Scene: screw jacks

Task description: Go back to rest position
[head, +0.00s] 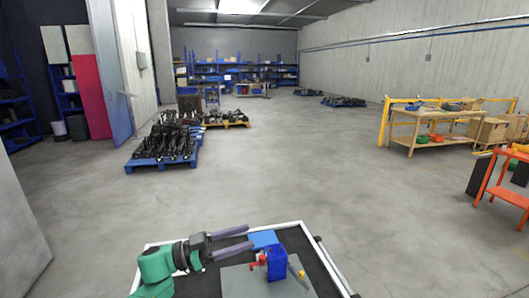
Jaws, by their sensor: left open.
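My left gripper (229,238) is at the bottom of the head view, on the end of a green and dark arm. Its two long grey fingers point right and stand apart, with nothing between them. It is over the left part of a black work surface with a white rim (170,243). A blue block-shaped part (277,264) stands on a grey plate (242,283) to the right of the fingers. Small red pieces (258,262) and a yellow piece (296,271) are beside it. A flat blue item (264,239) lies behind it. My right gripper is not in view.
A blue pallet (134,163) with dark metal parts stands on the floor at the left, with a yellow pallet (228,124) behind it. A wooden workbench (416,127) and an orange bench (496,186) are at the right. The middle floor is clear.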

